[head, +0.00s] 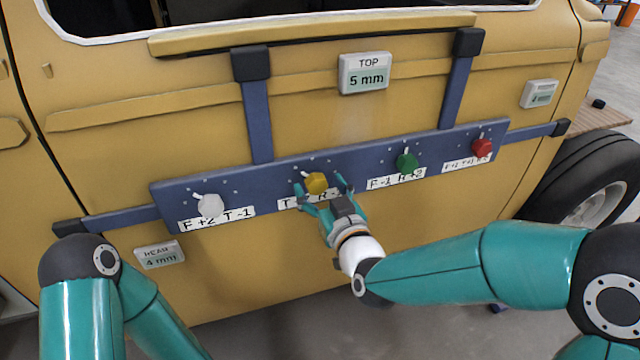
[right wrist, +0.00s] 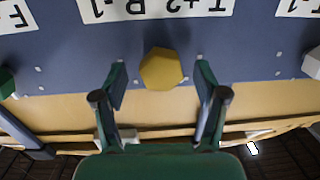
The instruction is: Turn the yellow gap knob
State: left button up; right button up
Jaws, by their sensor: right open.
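The yellow gap knob (head: 316,183) is a faceted knob on the blue panel (head: 275,171) fixed across the yellow vehicle door. My right gripper (head: 322,190) is open in front of it, with one finger to each side of the knob. In the right wrist view the yellow knob (right wrist: 161,69) lies ahead, between and slightly beyond the open fingertips (right wrist: 160,76); no contact shows. The label by the knob is partly hidden by my gripper in the head view. My left arm shows at lower left, but its gripper is not in view.
A white knob (head: 210,206), a green knob (head: 406,162) and a red knob (head: 482,147) sit on the same panel. Displays read TOP 5 mm (head: 365,73) and 4 mm (head: 159,254). A wheel (head: 593,187) stands at the right.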

jog(key=v, duration=0.6)
dwell(0.3)
jog(key=w+d+f+m+g+h+p, duration=0.1)
jog(key=d+f+m+g+h+p, duration=0.2)
jog(key=d+f, duration=0.7)
jog(key=s+d+f+g+h+p, duration=0.1)
jog(key=s+f+g, duration=0.15)
jog(key=f, duration=0.35)
jog(key=s+d+f+g+p, duration=0.1)
jog(key=s+f+g+p, duration=0.15)
jog(key=f, duration=0.45)
jog(key=s+a+f+m+g+y, duration=0.1)
jog(key=s+f+g, duration=0.2)
jog(key=s, duration=0.6)
jog(key=s+f+m+g, duration=0.2)
jog(key=s+f+g, duration=0.2)
jog(key=s+f, duration=0.3)
jog(key=shift+s+a+g+y, duration=0.3)
jog(key=shift+s+a+y, duration=0.1)
jog(key=shift+s, duration=0.7)
